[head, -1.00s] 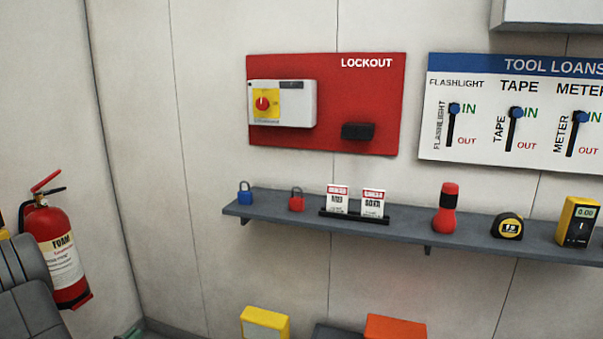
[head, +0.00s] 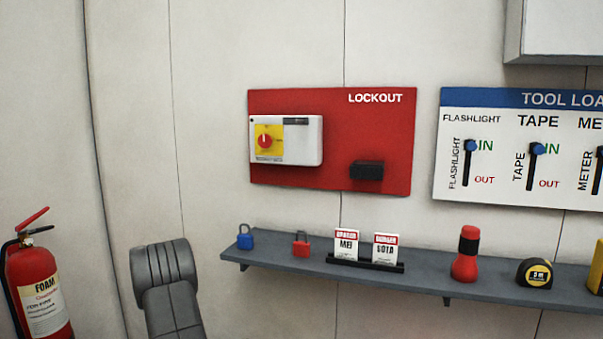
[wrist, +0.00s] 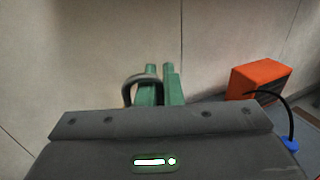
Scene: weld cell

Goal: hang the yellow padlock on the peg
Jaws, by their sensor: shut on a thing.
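In the wrist view, my gripper (wrist: 161,84) has its green fingers close together, with a dark grey shackle (wrist: 128,88) arching beside the left finger. The head view has my grey arm at the lower left, but not my gripper. The red LOCKOUT board (head: 335,130) on the wall carries a white switch box (head: 305,140) with a red knob on yellow. A black block (head: 366,170) juts from its lower right. I cannot make out a distinct peg.
A grey shelf (head: 285,258) below the board holds a blue padlock (head: 245,237), a red padlock (head: 301,244), two tags (head: 346,246), a flashlight (head: 466,255) and a tape measure (head: 535,273). A fire extinguisher (head: 38,290) stands at left. An orange box (wrist: 262,78) shows in the wrist view.

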